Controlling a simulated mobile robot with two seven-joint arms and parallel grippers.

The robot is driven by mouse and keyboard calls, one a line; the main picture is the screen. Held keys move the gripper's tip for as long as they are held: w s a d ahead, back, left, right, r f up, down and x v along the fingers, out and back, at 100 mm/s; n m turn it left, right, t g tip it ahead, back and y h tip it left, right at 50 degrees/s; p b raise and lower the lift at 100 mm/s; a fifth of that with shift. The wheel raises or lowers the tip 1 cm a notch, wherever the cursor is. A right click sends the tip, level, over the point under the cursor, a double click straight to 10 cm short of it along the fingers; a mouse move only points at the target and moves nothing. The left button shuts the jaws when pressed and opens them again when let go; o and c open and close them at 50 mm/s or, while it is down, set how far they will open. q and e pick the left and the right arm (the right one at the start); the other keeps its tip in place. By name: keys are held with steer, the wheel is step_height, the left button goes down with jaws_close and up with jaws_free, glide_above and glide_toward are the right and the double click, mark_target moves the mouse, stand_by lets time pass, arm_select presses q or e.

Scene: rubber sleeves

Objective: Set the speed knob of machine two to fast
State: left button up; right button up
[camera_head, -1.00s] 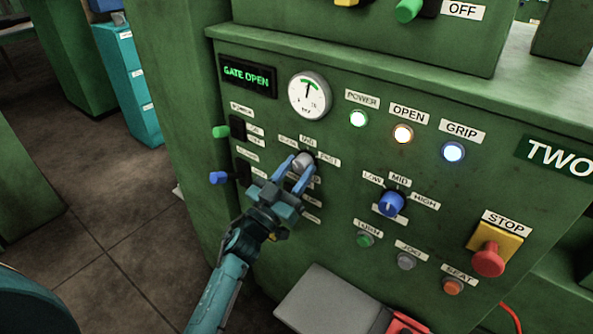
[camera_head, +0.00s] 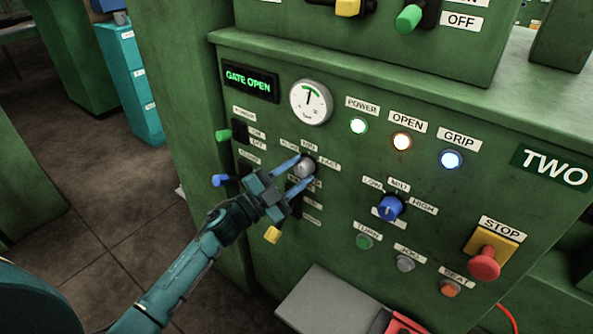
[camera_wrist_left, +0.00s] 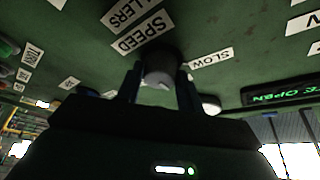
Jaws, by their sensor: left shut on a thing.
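Machine two (camera_head: 340,235) is the green cabinet marked TWO. Its grey speed knob (camera_head: 305,166) sits below the round gauge, among the SLOW, MID and FAST labels. My left gripper (camera_head: 298,173) is shut on this knob, one finger on each side, with the arm coming from the lower left. In the left wrist view the dark knob (camera_wrist_left: 161,70) stands between the two fingers, near the SPEED label (camera_wrist_left: 141,32) and the SLOW label (camera_wrist_left: 211,59). I cannot make out which way the knob points. My right gripper is not in view.
A blue knob (camera_head: 389,207) with LOW, MID and HIGH labels is to the right. Green (camera_head: 224,135), blue (camera_head: 221,181) and yellow (camera_head: 272,235) lever handles are near my gripper. A red stop button (camera_head: 484,264) is at the right. A grey lid (camera_head: 325,300) juts out below.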

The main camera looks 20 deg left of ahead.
arm_select(q)
steer(key=m+g+p, duration=0.1)
steer(key=m, duration=0.1)
steer(key=m+g+p, duration=0.1)
steer(key=m, duration=0.2)
steer(key=shift+a+r, duration=0.1)
steer(key=shift+r, duration=0.1)
steer(key=m+g+p, duration=0.1)
steer(key=m+p, duration=0.1)
steer(key=m, duration=0.1)
steer(key=shift+r+m, duration=0.1)
steer(key=shift+m, duration=0.3)
steer(key=shift+m+g+y+p, duration=0.3)
steer(key=shift+m+p, duration=0.2)
steer(key=shift+m, duration=0.4)
steer(key=shift+p, duration=0.35)
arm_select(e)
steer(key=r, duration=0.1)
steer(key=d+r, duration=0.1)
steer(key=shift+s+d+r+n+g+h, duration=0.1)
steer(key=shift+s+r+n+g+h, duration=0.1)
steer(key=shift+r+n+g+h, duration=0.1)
arm_select(q)
steer(key=shift+m, duration=0.3)
steer(key=o, duration=1)
